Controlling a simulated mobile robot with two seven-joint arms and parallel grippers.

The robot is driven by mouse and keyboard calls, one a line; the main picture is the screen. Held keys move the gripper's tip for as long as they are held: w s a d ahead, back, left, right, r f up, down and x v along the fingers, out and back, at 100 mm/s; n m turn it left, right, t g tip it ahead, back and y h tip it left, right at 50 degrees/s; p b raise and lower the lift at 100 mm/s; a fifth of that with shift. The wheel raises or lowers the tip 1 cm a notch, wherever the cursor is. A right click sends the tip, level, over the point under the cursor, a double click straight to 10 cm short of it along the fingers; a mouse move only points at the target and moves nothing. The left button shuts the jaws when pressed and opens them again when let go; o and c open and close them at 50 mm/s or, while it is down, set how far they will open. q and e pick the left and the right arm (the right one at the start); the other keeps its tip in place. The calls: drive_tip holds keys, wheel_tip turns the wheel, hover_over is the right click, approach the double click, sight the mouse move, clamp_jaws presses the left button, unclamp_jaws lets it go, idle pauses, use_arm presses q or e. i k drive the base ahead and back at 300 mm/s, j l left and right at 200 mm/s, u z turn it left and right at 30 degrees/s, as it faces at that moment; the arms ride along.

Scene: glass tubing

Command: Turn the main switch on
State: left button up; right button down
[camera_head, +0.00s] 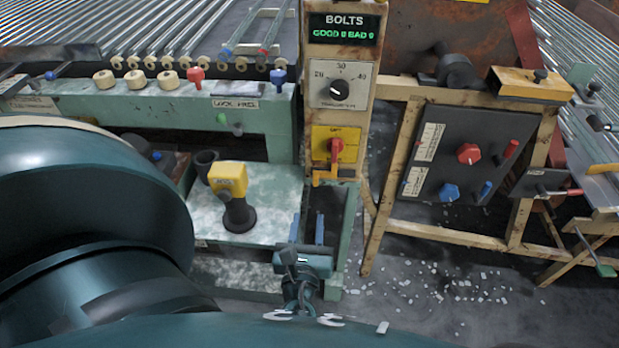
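A red rotary switch (336,149) sits on a yellow plate (322,134) low on the tan post, under a dial panel. It is most likely the main switch; the plate's lettering is too small to read. Its handle points roughly up and down. My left gripper (307,222) is below and in front of the switch, with its two blue fingers pointing up and away. The fingers are apart with nothing between them, and the gripper is clear of the switch. My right gripper is not in view.
A display (343,29) reads "BOLTS GOOD 0 BAD 0". Below it is a black dial (339,88). A yellow bracket (333,173) juts out under the switch. A dark panel (457,118) with red and blue knobs is right.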

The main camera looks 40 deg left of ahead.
sight(335, 146)
drive_tip(key=k+l, duration=0.8)
drive_tip(key=k, duration=0.05)
